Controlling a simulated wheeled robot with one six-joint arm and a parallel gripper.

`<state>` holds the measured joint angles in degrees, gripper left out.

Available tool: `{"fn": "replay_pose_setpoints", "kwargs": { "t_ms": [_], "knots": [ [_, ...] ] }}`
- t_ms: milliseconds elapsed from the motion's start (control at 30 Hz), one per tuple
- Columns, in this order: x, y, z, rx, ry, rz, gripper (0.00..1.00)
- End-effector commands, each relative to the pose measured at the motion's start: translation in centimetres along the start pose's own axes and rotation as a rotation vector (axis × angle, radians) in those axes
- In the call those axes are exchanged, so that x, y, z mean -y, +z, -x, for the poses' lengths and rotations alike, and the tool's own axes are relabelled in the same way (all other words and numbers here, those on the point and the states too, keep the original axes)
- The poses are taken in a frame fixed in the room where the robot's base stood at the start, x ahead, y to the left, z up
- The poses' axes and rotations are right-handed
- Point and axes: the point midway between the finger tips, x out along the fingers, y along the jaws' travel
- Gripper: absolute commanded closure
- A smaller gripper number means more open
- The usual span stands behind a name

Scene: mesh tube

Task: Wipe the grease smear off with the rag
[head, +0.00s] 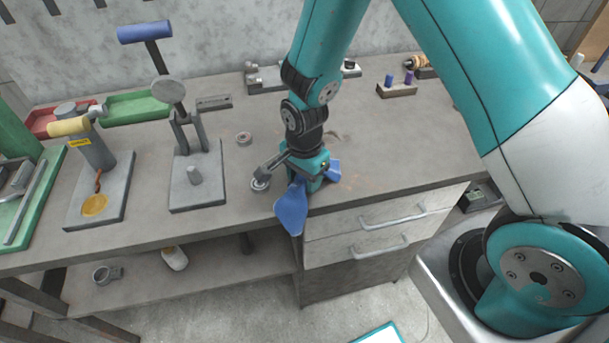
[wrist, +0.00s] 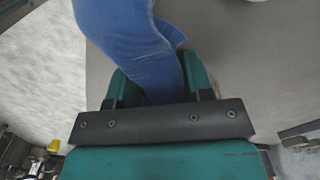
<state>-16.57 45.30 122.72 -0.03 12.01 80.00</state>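My gripper (head: 309,176) is shut on a blue rag (head: 292,207) at the bench's front edge, above the drawers. The rag hangs down on the near side, and a small corner sticks out on the right. In the wrist view the rag (wrist: 135,45) passes between the two teal fingers and covers much of the view ahead. Whether the rag touches the bench is unclear.
A lever press (head: 193,160) and a dispenser with a yellow puddle (head: 95,205) on its base stand left. A peg block (head: 397,89) stands at the back right. The bench right of my gripper is mostly clear.

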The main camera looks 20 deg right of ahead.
Motion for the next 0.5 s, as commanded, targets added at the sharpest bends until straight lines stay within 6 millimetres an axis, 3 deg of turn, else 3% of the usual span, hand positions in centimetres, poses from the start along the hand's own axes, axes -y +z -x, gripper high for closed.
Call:
{"fn": "replay_pose_setpoints", "kwargs": {
  "t_ms": [33, 333, 500],
  "knots": [
    [0.00, 0.00, 0.00, 0.000, 0.000, 0.000, 0.60],
    [0.00, 0.00, 0.01, 0.000, 0.000, 0.000, 0.98],
    [0.00, 0.00, 0.01, 0.000, 0.000, 0.000, 1.00]
  ]
}}
